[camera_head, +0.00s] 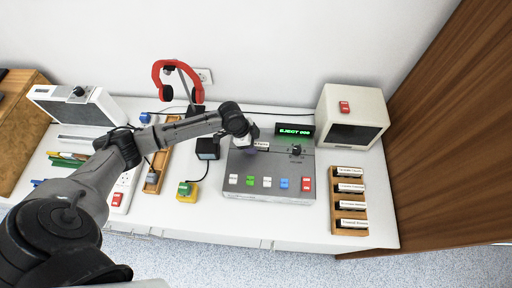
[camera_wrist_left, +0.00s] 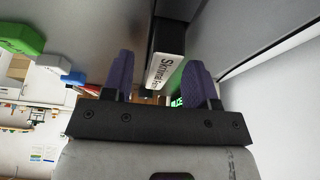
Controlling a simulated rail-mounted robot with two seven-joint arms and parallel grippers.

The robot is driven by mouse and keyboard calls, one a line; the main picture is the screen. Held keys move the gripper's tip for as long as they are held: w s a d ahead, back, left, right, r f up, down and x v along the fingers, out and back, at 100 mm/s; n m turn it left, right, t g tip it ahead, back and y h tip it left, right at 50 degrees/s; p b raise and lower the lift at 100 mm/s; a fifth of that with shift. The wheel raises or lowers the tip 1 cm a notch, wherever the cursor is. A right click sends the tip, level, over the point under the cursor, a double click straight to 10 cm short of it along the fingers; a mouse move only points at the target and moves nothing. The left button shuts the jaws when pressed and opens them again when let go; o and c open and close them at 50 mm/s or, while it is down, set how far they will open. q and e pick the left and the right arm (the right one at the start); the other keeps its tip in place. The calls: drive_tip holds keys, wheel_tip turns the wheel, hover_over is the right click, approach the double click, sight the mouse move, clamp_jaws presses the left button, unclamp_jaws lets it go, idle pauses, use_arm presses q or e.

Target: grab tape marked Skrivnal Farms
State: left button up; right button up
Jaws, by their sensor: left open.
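The tape marked "Skrivnal Far…" (camera_wrist_left: 165,55) is a dark cassette with a white label, sticking out of the grey tape deck (camera_head: 243,186). Its label also shows in the head view (camera_head: 261,145), at the deck's back part. My left gripper (camera_wrist_left: 161,84) is open, with its purple fingers on either side of the tape's end. A gap shows between the tape and the left finger; the right finger is closer, and I cannot tell whether it touches. In the head view the left gripper (camera_head: 247,144) is over the deck. My right gripper is not in view.
The deck has coloured buttons, a knob and a green display (camera_head: 295,130) reading "EJECT". A wooden rack (camera_head: 350,215) of labelled tapes stands right, below a small monitor (camera_head: 352,116). Red headphones (camera_head: 179,80) on a stand and a white radio (camera_head: 75,104) are left.

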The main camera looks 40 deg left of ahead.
use_arm(q)
drive_tip(key=shift+c, duration=0.5)
drive_tip(key=c, duration=0.6)
clamp_jaws()
drive_tip(key=shift+r, duration=0.15)
